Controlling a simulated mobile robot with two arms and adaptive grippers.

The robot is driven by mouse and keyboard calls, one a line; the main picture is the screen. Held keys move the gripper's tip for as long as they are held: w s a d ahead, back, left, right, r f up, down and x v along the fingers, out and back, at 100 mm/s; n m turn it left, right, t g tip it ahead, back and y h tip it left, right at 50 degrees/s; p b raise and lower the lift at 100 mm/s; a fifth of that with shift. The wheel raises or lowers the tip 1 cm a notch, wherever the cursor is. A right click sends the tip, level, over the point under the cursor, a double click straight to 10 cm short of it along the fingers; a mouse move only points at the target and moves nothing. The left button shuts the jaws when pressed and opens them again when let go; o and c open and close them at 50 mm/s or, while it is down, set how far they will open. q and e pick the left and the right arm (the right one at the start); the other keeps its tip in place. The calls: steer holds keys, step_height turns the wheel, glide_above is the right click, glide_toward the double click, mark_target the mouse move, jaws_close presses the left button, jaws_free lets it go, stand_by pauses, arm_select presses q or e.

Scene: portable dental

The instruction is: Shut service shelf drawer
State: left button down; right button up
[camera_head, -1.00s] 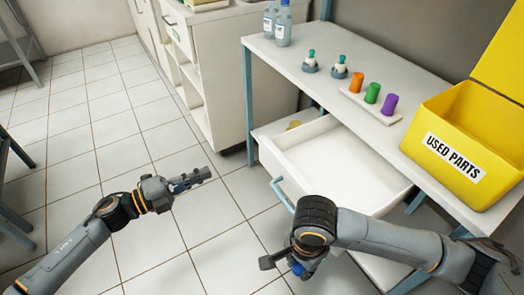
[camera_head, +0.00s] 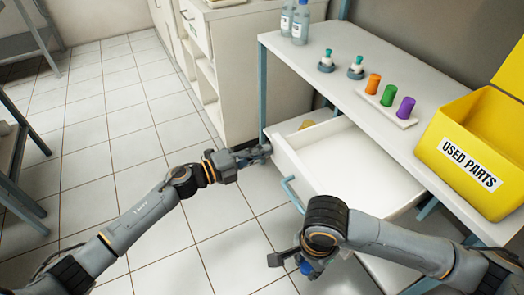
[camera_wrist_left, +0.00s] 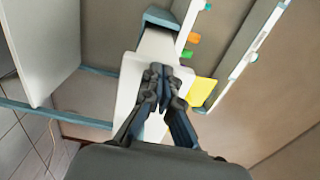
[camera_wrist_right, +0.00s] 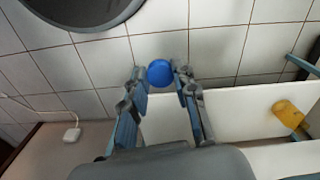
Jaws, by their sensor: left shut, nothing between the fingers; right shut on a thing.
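The service shelf drawer (camera_head: 340,160) is white and stands pulled out below the white shelf top (camera_head: 330,75). Its light blue handle (camera_head: 291,193) is on the front panel. My left gripper (camera_head: 264,152) is shut and empty at the far left corner of the drawer front; I cannot tell if it touches. In the left wrist view, its closed fingers (camera_wrist_left: 158,72) lie over a white surface. My right gripper (camera_head: 290,260) is in front of the drawer, low and near. In the right wrist view (camera_wrist_right: 160,75) it is shut on a round blue thing (camera_wrist_right: 160,72).
On the shelf top stand two bottles (camera_head: 299,22), two small teal-topped items, a rack with orange, green and purple cylinders (camera_head: 388,95), and a yellow USED PARTS box (camera_head: 450,190). A white cabinet (camera_head: 235,70) stands behind left. The tiled floor at left is open.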

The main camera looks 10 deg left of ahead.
mark_target(318, 130)
stand_by(0.3)
